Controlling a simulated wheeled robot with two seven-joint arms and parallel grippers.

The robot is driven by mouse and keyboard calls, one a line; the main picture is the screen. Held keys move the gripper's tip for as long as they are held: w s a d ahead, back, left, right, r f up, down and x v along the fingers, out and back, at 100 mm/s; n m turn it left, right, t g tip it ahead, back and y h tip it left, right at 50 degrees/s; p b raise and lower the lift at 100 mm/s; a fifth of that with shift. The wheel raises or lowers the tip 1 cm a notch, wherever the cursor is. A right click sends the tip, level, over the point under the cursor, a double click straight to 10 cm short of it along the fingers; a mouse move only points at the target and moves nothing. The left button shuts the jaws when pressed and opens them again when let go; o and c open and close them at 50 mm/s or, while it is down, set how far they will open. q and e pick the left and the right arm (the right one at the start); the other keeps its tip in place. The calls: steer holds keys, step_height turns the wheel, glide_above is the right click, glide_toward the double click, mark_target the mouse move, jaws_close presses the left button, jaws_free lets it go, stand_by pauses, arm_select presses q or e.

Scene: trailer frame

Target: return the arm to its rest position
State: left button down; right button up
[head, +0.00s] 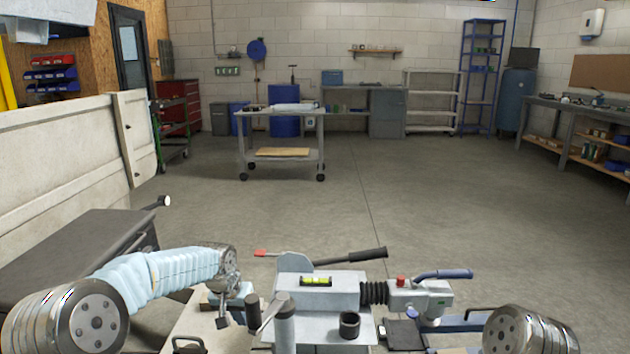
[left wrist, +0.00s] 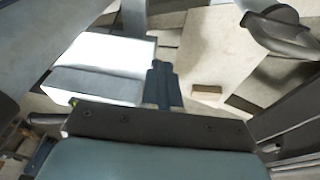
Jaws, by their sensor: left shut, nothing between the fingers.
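My left arm (head: 165,275) comes in from the left in a light blue sleeve and reaches out over the front of the trailer frame. My left gripper (head: 223,318) points down beside the grey posts of the frame. In the left wrist view its dark fingers (left wrist: 162,80) are together with nothing held between them. A pale board and a small tan block (left wrist: 207,90) show beyond the fingertips. My right gripper is out of view; only a metal joint of my right arm (head: 525,330) shows at the lower right.
The coupling head with a spirit level (head: 316,281), black bellows (head: 374,293) and a blue-grey lever (head: 442,274) lies right of my left gripper. A dark box (head: 75,250) and white trailer side (head: 60,160) stand left. A wheeled cart (head: 280,116) stands behind on open floor.

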arm_select(q)
steer(key=s+d+f+g+h, duration=0.1)
steer(key=s+d+f, duration=0.2)
steer(key=s+f, duration=0.55)
steer(key=s+d+f+h, duration=0.1)
steer(key=s+d+f, duration=0.3)
steer(key=f, duration=0.8)
steer(key=s+f+n, duration=0.1)
steer(key=s+f, duration=0.2)
steer(key=s, duration=0.7)
steer(key=s+f+n+g, duration=0.1)
steer(key=s+f, duration=0.2)
steer(key=s, duration=0.7)
steer(key=shift+d+f+n+h, duration=0.2)
steer(key=shift+f+n+h, duration=0.1)
steer(key=shift+f+h, duration=0.1)
